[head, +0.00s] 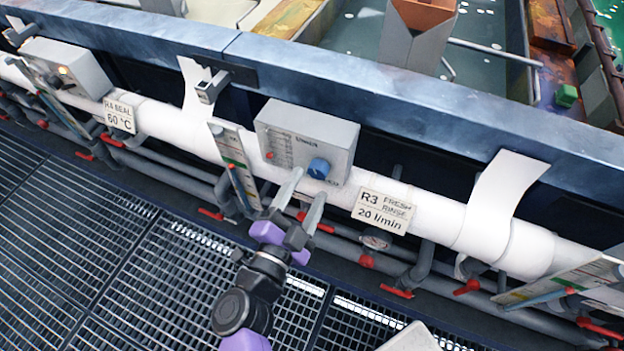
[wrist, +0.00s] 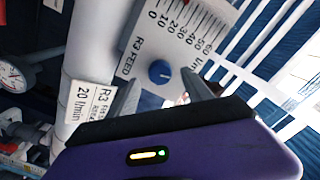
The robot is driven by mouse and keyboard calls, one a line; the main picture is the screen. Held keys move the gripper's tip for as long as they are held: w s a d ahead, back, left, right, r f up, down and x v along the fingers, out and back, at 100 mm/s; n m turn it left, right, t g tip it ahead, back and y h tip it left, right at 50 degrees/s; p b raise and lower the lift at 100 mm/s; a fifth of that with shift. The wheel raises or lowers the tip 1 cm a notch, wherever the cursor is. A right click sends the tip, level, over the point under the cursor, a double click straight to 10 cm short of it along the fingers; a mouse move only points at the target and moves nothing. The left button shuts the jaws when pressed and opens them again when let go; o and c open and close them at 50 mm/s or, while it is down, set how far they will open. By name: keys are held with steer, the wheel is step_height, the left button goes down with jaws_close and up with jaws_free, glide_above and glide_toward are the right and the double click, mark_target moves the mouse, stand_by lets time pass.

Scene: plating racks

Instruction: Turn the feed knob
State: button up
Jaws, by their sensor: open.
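The feed knob is a round blue knob (head: 318,168) on the lower right of a grey box (head: 340,135) fixed at the white pipe. In the wrist view the blue knob (wrist: 160,72) has a pale pointer line and sits on a panel (wrist: 150,45) marked R3 FEED, with a scale from 0 to 60 l/min and a red mark on it. My gripper (head: 303,192) is open, its two fingers pointing up at the box just below the knob. In the wrist view the fingertips (wrist: 158,85) lie to either side of the knob; no contact shows.
A label reading R3 FRESH RINSE 20 l/min (head: 383,211) hangs on the white pipe (head: 440,222). A flow tube gauge (head: 236,163) stands left of the box. Red valve handles (head: 397,292) line the lower pipes. Grating (head: 70,240) covers the floor, and tanks lie behind the blue rim (head: 400,90).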

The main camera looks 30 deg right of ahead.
steer(key=shift+v, duration=2.2)
steer(key=s+d+r+n+t+y, duration=0.1)
steer(key=s+d+n+t+y, duration=0.1)
steer(key=s+n+y, duration=0.5)
steer(key=s+d+r+n+t+y, duration=0.1)
steer(key=s+d+n+y, duration=0.3)
steer(key=s+n, duration=0.9)
steer(key=shift+s+d+r+t+y, duration=0.15)
steer(key=shift+s+d+t+y, duration=0.35)
steer(key=shift+s+y, duration=1.3)
steer(key=shift+a, duration=0.1)
